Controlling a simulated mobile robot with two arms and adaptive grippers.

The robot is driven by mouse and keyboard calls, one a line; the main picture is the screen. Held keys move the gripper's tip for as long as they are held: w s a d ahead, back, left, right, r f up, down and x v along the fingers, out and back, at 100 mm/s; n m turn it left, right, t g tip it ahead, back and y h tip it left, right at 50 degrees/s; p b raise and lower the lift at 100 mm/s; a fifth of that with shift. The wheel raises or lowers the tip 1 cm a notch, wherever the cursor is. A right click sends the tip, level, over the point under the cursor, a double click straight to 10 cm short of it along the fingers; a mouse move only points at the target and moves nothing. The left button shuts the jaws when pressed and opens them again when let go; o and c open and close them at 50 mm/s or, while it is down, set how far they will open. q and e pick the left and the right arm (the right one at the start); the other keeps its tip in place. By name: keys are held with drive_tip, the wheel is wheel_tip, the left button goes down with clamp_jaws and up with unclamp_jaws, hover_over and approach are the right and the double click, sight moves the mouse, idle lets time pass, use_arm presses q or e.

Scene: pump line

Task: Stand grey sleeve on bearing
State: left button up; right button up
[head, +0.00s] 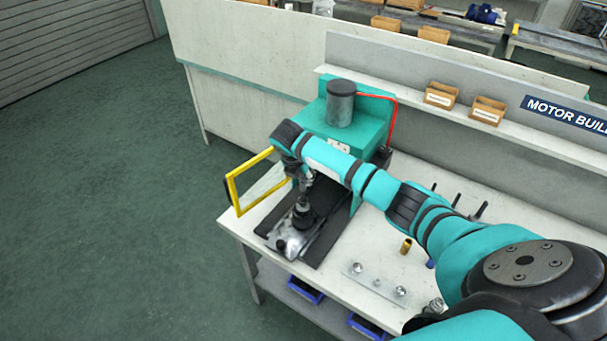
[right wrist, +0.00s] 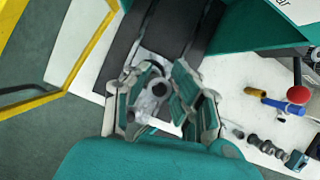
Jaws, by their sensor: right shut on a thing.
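My right gripper (head: 303,208) reaches down at the front of the teal press, over a silver metal part (head: 290,243) on the dark press bed. The right wrist view shows the two fingers of this gripper (right wrist: 160,101) closed around a small grey ring-shaped piece with a dark hole, which I take to be the grey sleeve (right wrist: 160,87). Pale metal shows just below and left of it between the fingers. I cannot make out the bearing, nor whether the sleeve touches anything. My left gripper is not in view.
The teal press (head: 372,118) stands behind the gripper, with an open yellow guard frame (head: 234,192) at left. A brass piece (head: 405,246) and a plate with small metal parts (head: 375,284) are on the white bench (head: 331,276) at right. Cardboard bins (head: 440,94) line the shelf.

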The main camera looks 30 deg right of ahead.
drive_tip(key=shift+f, duration=0.45)
drive_tip(key=shift+f+b, duration=0.9)
drive_tip(key=shift+f, duration=0.9)
drive_tip(key=o, duration=0.9)
drive_tip(key=shift+o, duration=0.6)
drive_tip(key=shift+o, duration=0.8)
drive_tip(key=shift+r, duration=0.15)
